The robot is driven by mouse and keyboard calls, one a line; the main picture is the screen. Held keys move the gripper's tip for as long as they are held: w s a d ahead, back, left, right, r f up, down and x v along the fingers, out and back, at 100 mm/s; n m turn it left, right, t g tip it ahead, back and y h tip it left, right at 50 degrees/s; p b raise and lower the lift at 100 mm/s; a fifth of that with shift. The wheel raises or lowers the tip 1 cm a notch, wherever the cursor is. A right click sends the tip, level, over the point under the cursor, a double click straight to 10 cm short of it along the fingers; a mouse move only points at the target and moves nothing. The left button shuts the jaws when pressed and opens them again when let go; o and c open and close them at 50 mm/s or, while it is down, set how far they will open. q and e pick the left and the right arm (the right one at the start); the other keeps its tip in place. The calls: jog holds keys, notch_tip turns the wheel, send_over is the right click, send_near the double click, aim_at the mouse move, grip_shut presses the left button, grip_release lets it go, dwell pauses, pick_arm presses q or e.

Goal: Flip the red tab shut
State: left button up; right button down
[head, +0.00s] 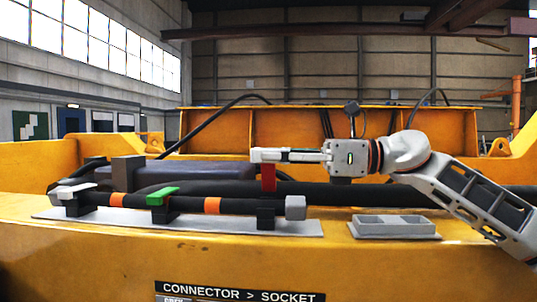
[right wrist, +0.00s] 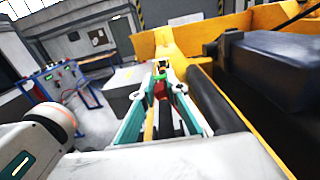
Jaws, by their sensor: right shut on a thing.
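The red tab (head: 268,177) stands upright on the right-hand black clip (head: 266,214) of a grey plate (head: 190,222). My right gripper (head: 258,155) reaches in from the right and is shut on the top of the red tab. In the right wrist view the red tab (right wrist: 161,90) shows between the fingers (right wrist: 161,76). A black cable (head: 187,204) with orange bands lies through the clips. A green tab (head: 163,192) lies flat over the middle clip, and a pale grey tab (head: 74,190) lies slightly tilted over the left one. My left gripper is out of view.
A grey connector end (head: 295,207) sits just right of the red tab's clip. A shallow grey tray (head: 393,227) lies farther right on the yellow casting (head: 100,265). A thick black hose and a dark blue-grey block (head: 200,171) run close behind the plate.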

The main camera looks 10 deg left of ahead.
jog(key=shift+s+f, duration=0.55)
jog(key=shift+s, duration=0.05)
jog(key=shift+f, duration=0.1)
jog(key=c, duration=2.1)
grip_release()
jog(key=shift+w, duration=0.1)
jog(key=shift+r, duration=0.2)
notch_tip(320, 180, up, 10)
jog(key=shift+f, duration=0.1)
